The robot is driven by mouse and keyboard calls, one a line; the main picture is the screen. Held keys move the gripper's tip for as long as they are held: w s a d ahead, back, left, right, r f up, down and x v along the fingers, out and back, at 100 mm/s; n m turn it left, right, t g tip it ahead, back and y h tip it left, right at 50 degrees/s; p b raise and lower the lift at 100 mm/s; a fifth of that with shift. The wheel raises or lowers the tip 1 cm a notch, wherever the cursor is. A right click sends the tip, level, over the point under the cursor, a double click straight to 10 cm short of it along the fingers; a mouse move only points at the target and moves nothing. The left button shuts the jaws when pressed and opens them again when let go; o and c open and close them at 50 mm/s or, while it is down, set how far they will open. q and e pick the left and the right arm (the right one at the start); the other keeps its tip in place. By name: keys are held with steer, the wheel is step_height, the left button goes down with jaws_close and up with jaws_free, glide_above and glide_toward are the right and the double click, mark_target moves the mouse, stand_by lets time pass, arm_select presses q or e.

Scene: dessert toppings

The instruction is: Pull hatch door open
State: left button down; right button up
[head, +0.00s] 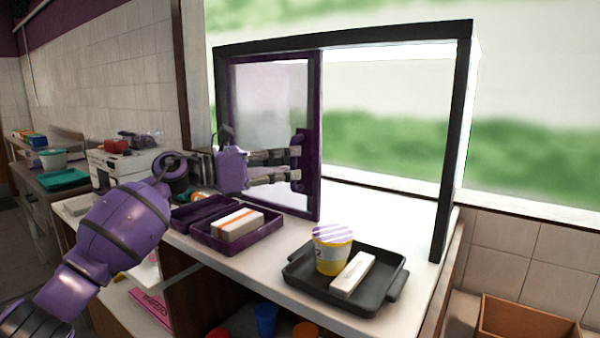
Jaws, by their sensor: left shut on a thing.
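The hatch has a dark frame with a purple-edged sliding glass door (270,95) on its left side. The right part of the frame is an open gap with a bright, blurred green and white view behind it. My left gripper (298,163) is at the handle (306,150) on the door's right edge, with its fingers shut on it. The fingers partly hide the handle and the lower glass. My right gripper is not in view.
On the counter in front are a black tray (300,280) with a striped-lid yellow cup (332,249) and a white box (353,273), and a purple tray (262,245) with an orange-striped white box (237,225). A white machine (115,168) stands at the left. A cardboard box (520,320) is at lower right.

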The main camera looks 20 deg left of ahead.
arm_select(q)
steer(key=shift+a+r, duration=0.1)
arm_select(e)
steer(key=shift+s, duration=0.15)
arm_select(q)
steer(key=c, duration=1.8)
jaws_free()
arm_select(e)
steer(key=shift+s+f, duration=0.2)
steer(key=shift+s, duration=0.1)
arm_select(q)
steer(key=v, duration=1.2)
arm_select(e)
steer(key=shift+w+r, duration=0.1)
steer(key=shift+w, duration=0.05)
